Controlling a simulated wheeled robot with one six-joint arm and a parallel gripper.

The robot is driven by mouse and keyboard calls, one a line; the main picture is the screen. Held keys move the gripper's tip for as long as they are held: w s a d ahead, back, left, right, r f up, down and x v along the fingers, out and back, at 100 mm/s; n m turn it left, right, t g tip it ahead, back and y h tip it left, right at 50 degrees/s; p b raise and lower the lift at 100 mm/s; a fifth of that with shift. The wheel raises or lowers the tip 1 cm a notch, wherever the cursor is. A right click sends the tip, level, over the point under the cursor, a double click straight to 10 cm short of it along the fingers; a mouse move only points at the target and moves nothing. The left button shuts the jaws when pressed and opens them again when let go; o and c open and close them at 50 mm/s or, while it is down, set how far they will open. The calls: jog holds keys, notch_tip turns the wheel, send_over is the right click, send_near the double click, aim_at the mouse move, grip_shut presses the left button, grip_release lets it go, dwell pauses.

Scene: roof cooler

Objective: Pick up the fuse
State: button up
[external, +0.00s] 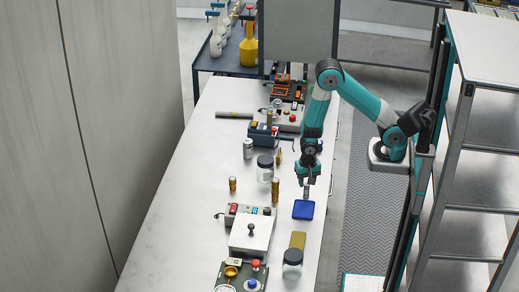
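My gripper (306,183) points down over the white bench, just behind a blue pad or shallow tray (303,211). A small greyish upright piece (306,193) shows directly below the gripper, at the back edge of the blue pad. It may be the fuse, but it is too small to be sure. I cannot tell whether the fingers are closed on it. Two brass-brown cylinders stand to the left, a taller one (275,190) and a shorter one (232,184).
A lidded jar (265,170) stands left of my gripper, and a blue toolbox (263,137) behind it. A control box (250,230), a yellow block (298,240) and another jar (292,265) are nearer. The bench's left side is mostly clear.

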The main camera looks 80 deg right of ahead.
aim_at(306, 191)
jog(key=shift+d+f+p, duration=0.1)
jog(key=shift+f+p, duration=0.75)
jog(key=shift+f, duration=1.95)
jog(key=c, duration=0.7)
